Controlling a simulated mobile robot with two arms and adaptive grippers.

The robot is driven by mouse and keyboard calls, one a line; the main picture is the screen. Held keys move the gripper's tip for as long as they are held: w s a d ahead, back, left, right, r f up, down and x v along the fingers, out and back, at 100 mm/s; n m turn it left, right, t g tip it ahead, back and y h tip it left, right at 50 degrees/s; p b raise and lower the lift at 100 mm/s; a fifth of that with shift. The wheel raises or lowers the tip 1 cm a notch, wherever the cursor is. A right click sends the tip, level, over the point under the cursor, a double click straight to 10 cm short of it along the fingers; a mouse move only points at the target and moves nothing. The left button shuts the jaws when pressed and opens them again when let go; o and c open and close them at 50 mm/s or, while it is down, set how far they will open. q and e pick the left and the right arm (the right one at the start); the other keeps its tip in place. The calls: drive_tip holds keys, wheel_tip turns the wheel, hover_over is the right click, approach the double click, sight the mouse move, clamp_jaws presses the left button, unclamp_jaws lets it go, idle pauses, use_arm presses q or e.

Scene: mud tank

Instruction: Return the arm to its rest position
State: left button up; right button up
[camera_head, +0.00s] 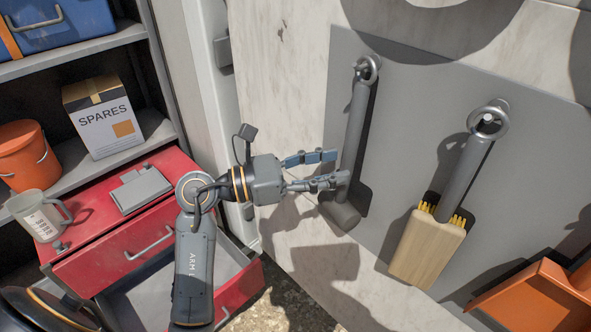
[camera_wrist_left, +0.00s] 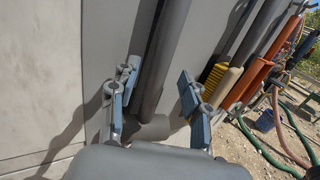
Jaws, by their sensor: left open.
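My left gripper (camera_head: 325,170) is open in front of the grey wall panel, its fingers pointing right toward a grey-handled tool (camera_head: 354,130). The tool hangs upright from a ring at its top and has a dark rounded lower end. In the left wrist view, my left gripper (camera_wrist_left: 155,98) has its two blue-grey fingers spread apart. The same tool (camera_wrist_left: 164,55) shows between and beyond them. Nothing is held between the fingers. Whether a finger touches the tool is hard to tell. My right gripper is not seen in either view.
A wooden brush (camera_head: 430,247) with yellow bristles hangs to the right, with an orange tool (camera_head: 540,297) beyond it.

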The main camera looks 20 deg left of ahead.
use_arm(q)
drive_tip(key=v, duration=1)
drive_tip(key=w+a+f+n+t+y, duration=0.2)
drive_tip(key=w+f+n+t, duration=0.25)
drive_tip(key=f+n, duration=0.45)
drive_tip(key=w+a+f+n+t+y, duration=0.25)
drive_tip(key=w+f+n, duration=0.35)
drive_tip(key=n, duration=0.5)
drive_tip(key=s+f+n+g+y+b, duration=0.25)
drive_tip(key=f+n+y, duration=0.8)
drive_tip(key=f, duration=1.65)
drive_tip(key=s+f+n+g+h, duration=0.1)
drive_tip(key=s+f+n+g, duration=0.25)
drive_tip(key=s+f, duration=0.55)
drive_tip(key=s+f+n+g, duration=0.3)
drive_tip(key=s+f+n, duration=0.25)
drive_tip(key=f, duration=0.55)
drive_tip(key=s+d+f+n+g, duration=0.1)
drive_tip(key=s+f, duration=0.3)
drive_tip(key=s, duration=0.5)
drive_tip(key=s+d+f+n+g, duration=0.1)
drive_tip(key=s+f+g, duration=0.3)
drive_tip(key=s, duration=0.5)
drive_tip(key=s+d+f+n+g, duration=0.1)
drive_tip(key=s+f+n+g, duration=0.1)
drive_tip(key=s, duration=0.8)
wheel_tip(320, 180, down, 2)
drive_tip(key=shift+f+g, duration=0.1)
drive_tip(key=shift+g, duration=0.6)
